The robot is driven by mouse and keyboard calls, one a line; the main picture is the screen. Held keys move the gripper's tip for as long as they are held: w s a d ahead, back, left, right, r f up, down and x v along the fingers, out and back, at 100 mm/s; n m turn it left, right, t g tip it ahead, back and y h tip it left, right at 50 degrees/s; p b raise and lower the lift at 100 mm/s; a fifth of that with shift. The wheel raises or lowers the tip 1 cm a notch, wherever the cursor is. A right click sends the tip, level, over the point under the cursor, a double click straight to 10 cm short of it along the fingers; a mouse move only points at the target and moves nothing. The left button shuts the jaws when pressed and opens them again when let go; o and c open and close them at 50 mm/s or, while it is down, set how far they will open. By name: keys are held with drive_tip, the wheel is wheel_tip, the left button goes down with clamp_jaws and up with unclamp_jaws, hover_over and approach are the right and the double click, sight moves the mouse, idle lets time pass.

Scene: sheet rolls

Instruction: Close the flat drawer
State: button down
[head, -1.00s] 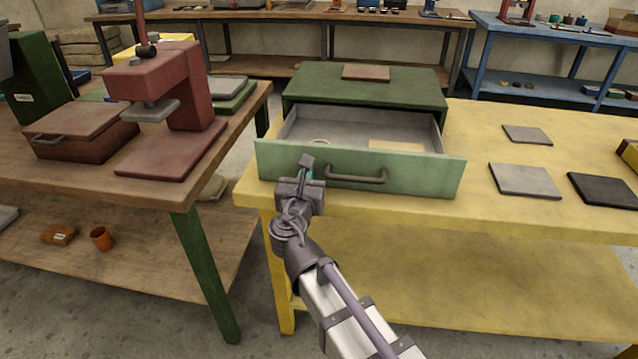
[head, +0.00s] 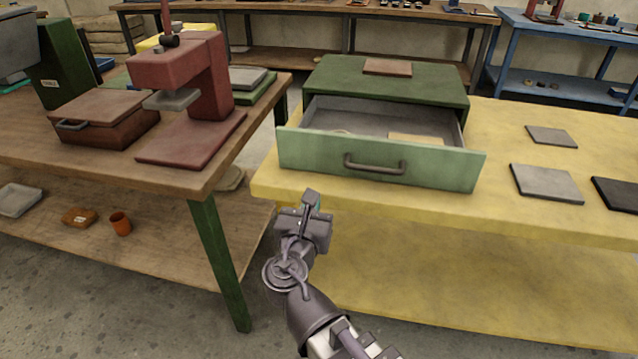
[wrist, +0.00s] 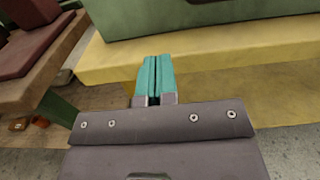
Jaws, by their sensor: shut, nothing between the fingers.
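The flat drawer (head: 435,165) is pale green with a dark bar handle (head: 375,168). It stands pulled out of the dark green cabinet (head: 335,80) on the yellow table. Its grey inside shows a pale flat piece and a small ring-like thing. My gripper (head: 311,197) is in front of the table's front edge, below and left of the handle, apart from the drawer. In the wrist view my teal fingers (wrist: 154,75) are shut together with nothing between them.
The yellow table (head: 510,215) has bare room right of the drawer, with several flat plates (head: 545,182) further right. A wooden bench (head: 110,170) with a red press (head: 200,90) stands at the left. A brown plate (head: 388,67) lies on the cabinet.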

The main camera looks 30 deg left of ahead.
drive_tip(key=s, duration=0.2)
approach(288, 152)
drive_tip(key=x, duration=0.7)
drive_tip(key=shift+w+a+p, duration=0.15)
drive_tip(key=shift+w+p, duration=0.15)
drive_tip(key=shift+p, duration=0.05)
